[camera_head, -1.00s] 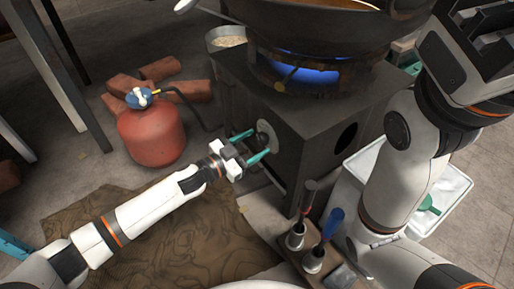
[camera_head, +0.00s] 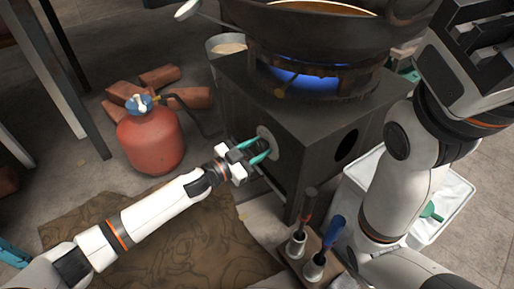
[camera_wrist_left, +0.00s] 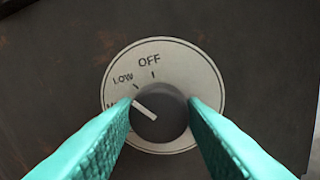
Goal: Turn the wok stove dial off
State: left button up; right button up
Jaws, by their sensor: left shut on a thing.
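The wok stove (camera_head: 315,125) is a dark box with a blue flame burning under the wok (camera_head: 320,35). Its dial is on the stove's front, a dark knob (camera_wrist_left: 160,114) on a pale round plate (camera_wrist_left: 205,75). The plate reads OFF at the top and LOW at the upper left. The knob's white line points up-left, just below LOW and toward a partly hidden marking. My left gripper (camera_head: 255,150) has its teal fingers on both sides of the knob, shut on it. The fingers hide the plate's lower left and right. My right gripper (camera_head: 480,50) is at the upper right, away from the stove dial.
A red gas cylinder (camera_head: 150,143) with a hose stands left of the stove, near loose bricks (camera_head: 160,76). A holder (camera_head: 312,268) with two handled tools is in front. A white tray (camera_head: 455,200) lies at the right.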

pick_arm(q)
jog(key=shift+m+p, duration=0.9)
jog(key=shift+m, duration=0.2)
jog(key=shift+m+p, duration=0.5)
jog(key=shift+m, duration=1.7)
jog(key=shift+f+m+p, duration=0.1)
jog(key=shift+m+p, duration=0.2)
jog(key=shift+m, duration=0.4)
jog(key=shift+h, duration=0.3)
jog(key=o, duration=1)
jog(key=shift+a, duration=0.1)
